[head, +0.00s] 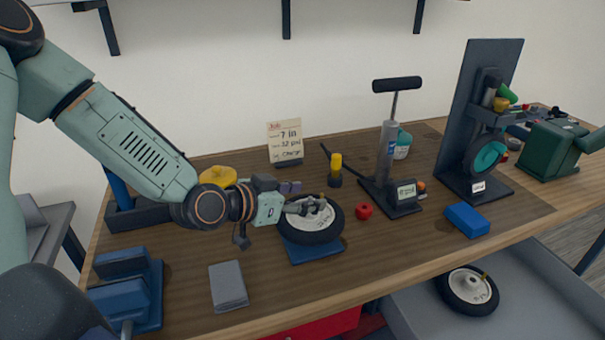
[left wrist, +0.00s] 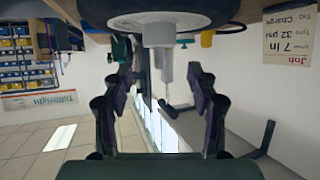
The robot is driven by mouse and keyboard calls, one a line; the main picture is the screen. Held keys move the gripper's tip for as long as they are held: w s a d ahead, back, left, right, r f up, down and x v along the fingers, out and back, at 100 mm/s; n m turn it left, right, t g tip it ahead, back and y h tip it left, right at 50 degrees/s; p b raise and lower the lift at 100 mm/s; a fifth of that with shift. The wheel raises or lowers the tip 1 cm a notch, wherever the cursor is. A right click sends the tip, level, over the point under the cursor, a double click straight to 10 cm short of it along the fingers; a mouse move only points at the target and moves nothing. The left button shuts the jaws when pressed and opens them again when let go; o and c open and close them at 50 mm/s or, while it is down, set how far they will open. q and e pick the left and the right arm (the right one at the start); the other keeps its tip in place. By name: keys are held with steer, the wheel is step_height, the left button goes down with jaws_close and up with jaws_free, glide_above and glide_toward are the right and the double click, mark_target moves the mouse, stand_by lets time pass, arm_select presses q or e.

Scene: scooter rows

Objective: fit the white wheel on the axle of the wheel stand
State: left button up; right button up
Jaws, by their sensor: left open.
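The white wheel (head: 298,224), a black tyre with a white hub, lies flat on a blue base (head: 318,254), apparently the wheel stand. In the left wrist view, which is upside down, the tyre (left wrist: 108,12) and hub show at the top edge. A pale stepped post, apparently the axle (left wrist: 166,62), sticks out of the hub. My left gripper (head: 318,206) is open just above the wheel, with its fingers on either side of the post and apart from it. Part of the hub is hidden behind the gripper in the head view. My right gripper is not in view.
A red knob (head: 364,211), a yellow-capped bottle (head: 335,172) and a floor pump (head: 388,155) stand near the wheel. A dark upright stand (head: 485,90) holds a teal-hubbed wheel (head: 487,155). A blue block (head: 467,220) lies at right. Another white-hubbed wheel (head: 468,290) lies in a grey tray below.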

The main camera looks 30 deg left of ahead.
arm_select(q)
step_height(320, 180, up, 7)
stand_by(0.4)
steer(key=shift+f, duration=0.1)
stand_by(0.4)
